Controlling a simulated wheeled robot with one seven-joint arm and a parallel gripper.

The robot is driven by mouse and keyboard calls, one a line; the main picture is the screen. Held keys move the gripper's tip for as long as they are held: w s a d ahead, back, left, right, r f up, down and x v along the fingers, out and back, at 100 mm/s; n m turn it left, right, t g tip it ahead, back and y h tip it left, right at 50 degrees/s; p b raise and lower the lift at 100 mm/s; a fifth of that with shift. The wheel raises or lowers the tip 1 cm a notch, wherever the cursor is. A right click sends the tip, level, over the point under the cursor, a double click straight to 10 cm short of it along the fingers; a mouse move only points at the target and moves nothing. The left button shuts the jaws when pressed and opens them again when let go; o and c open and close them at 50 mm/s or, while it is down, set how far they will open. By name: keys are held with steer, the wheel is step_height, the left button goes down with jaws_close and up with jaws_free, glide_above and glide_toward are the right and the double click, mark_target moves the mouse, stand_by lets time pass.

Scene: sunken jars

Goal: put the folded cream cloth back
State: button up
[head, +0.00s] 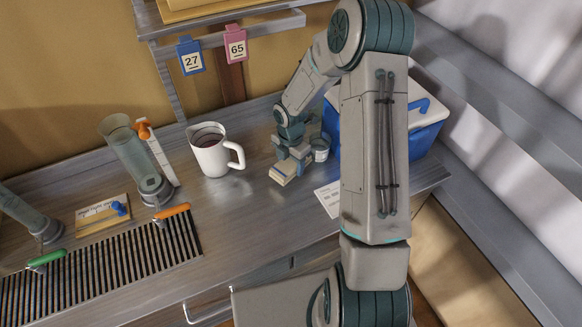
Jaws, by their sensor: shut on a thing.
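The folded cream cloth (281,177) is a small pale block at the right part of the grey bench. My gripper (288,164) points down from above and is shut on it. The cloth is at or just above the bench top; I cannot tell whether it touches. The fingers partly hide the cloth's far side.
A white jug (211,152) stands to the left, and a blue and white cooler box (426,125) is behind my arm. A paper label (328,197) lies in front. Glass cylinders (131,150) and a slotted grate (95,272) fill the left.

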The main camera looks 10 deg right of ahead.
mark_target(291, 169)
steer(key=shift+f, duration=1.5)
steer(key=shift+f, duration=0.25)
steer(key=o, duration=0.9)
steer(key=shift+r, duration=0.1)
